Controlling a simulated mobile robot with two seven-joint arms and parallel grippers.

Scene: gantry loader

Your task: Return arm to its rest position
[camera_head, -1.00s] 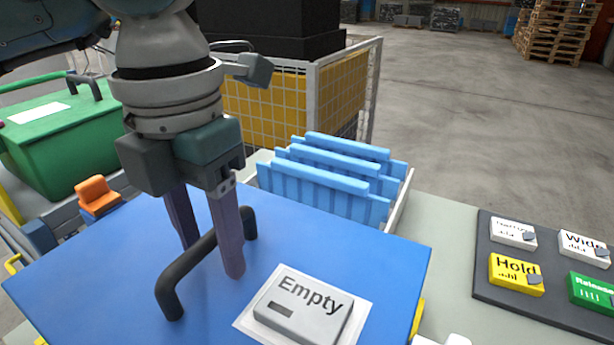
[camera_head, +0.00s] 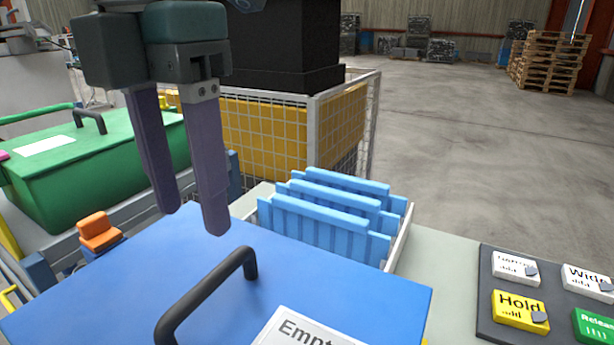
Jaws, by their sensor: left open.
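My left gripper (camera_head: 190,222) is at the upper left, pointing down. Its two long purple-grey fingers are apart with nothing between them. It hangs above the far part of the blue lid (camera_head: 130,275), clear of the black handle (camera_head: 205,293). The handle stands on the lid. The rest of my left arm is mostly out of the picture at the top. My right gripper is not in view.
A green lidded box (camera_head: 105,165) stands at the left, with an orange block (camera_head: 99,231) in front. Blue slatted pieces (camera_head: 325,228) sit in a white tray behind the blue lid. A wire cage (camera_head: 262,140) stands behind. A button panel (camera_head: 490,300) is at the right.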

